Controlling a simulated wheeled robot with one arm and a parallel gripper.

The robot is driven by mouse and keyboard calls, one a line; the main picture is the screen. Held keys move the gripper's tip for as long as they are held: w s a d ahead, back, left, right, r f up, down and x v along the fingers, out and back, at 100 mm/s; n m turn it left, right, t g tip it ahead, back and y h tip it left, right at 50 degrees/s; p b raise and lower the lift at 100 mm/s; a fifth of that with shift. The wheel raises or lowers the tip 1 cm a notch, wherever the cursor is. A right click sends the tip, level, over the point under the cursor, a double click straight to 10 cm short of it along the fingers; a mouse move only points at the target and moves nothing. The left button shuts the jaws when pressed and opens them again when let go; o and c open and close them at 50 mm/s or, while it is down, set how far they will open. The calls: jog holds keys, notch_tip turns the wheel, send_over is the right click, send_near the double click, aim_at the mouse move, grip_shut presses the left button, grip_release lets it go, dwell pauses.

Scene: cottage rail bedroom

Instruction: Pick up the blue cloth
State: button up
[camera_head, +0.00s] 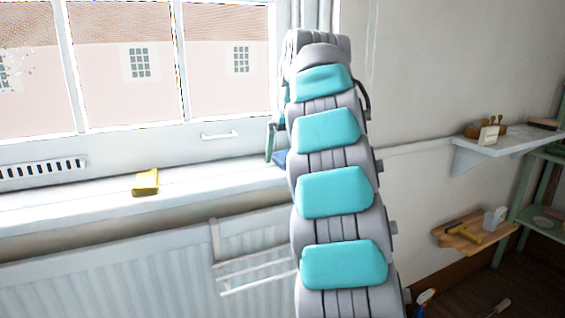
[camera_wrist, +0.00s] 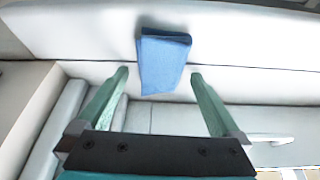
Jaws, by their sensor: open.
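The blue cloth (camera_wrist: 166,62) is a folded piece on the white window sill, in the upper middle of the wrist view. In the head view a small part of the cloth (camera_head: 280,158) shows on the sill, the rest hidden behind my arm. My gripper (camera_wrist: 159,75) is open, with its two green fingers apart on the left and right of the cloth in the picture. Nothing is between the fingers that I can see held. In the head view my gripper is mostly hidden by my arm, with one green finger (camera_head: 269,146) showing beside the cloth.
A yellow folded item (camera_head: 146,183) lies on the window sill (camera_head: 60,206) to the left. The window and its handle (camera_head: 220,135) are behind the sill, and a radiator (camera_head: 130,275) is below. Shelves with small objects (camera_head: 487,135) stand at the right. The sill between is clear.

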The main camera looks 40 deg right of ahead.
jog(key=c, duration=1.4)
